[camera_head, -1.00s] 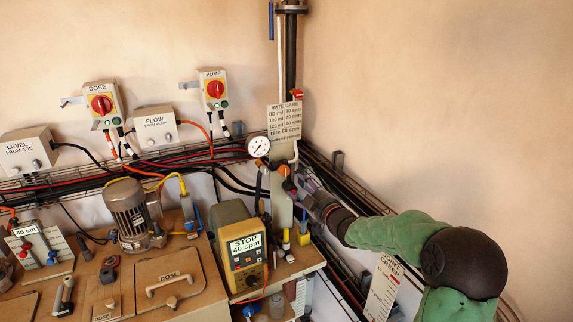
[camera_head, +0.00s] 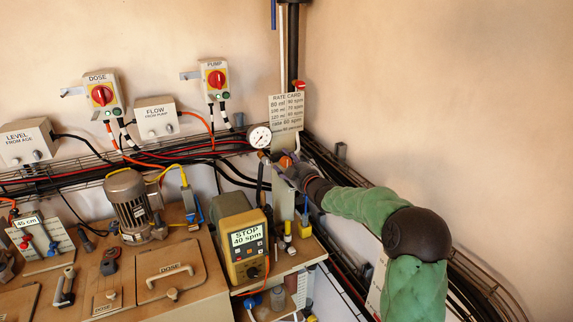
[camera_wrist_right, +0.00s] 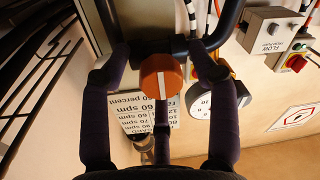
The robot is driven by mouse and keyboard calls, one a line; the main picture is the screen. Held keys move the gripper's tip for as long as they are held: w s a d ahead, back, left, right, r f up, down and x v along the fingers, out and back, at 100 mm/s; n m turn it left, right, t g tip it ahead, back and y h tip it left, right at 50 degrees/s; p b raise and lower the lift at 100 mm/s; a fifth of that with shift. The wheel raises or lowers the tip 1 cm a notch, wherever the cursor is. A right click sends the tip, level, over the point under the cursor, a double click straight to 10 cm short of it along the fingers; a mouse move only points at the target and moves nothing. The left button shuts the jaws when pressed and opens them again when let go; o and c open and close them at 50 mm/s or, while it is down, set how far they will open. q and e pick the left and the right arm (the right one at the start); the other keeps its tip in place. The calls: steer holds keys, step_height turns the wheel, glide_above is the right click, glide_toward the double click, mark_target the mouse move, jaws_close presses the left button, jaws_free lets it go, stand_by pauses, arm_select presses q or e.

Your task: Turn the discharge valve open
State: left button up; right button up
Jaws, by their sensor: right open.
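An orange-red round knob with a white line across its face (camera_wrist_right: 162,77), which looks like the discharge valve handle, sits on a dark pipe in the right wrist view. Its white line runs nearly up and down in that view. The knob shows as a small orange patch (camera_head: 286,161) below the rate card in the head view. My left gripper is not in view.
A pressure gauge (camera_head: 259,136) and the rate card (camera_head: 286,112) are close to the knob. A yellow pump box reading STOP 40 spm (camera_head: 247,240) stands below left. Cable trays and cables run along the walls. The upper right wall is bare.

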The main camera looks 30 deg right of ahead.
steer(key=shift+w, duration=0.1)
steer(key=c, duration=1.1)
steer(key=shift+c, duration=0.2)
steer(key=shift+r+m, duration=0.1)
steer(key=shift+m, duration=0.3)
steer(key=m+p, duration=0.2)
steer(key=shift+m, duration=0.4)
steer(key=m+p, duration=0.1)
steer(key=m, duration=0.3)
steer(key=shift+m+t, duration=0.3)
steer(key=m+h, duration=0.1)
steer(key=m, duration=0.4)
steer(key=shift+m+p, duration=0.35)
steer(key=shift+m, duration=0.05)
steer(key=shift+m+h, duration=0.3)
steer(key=shift+m, duration=2.2)
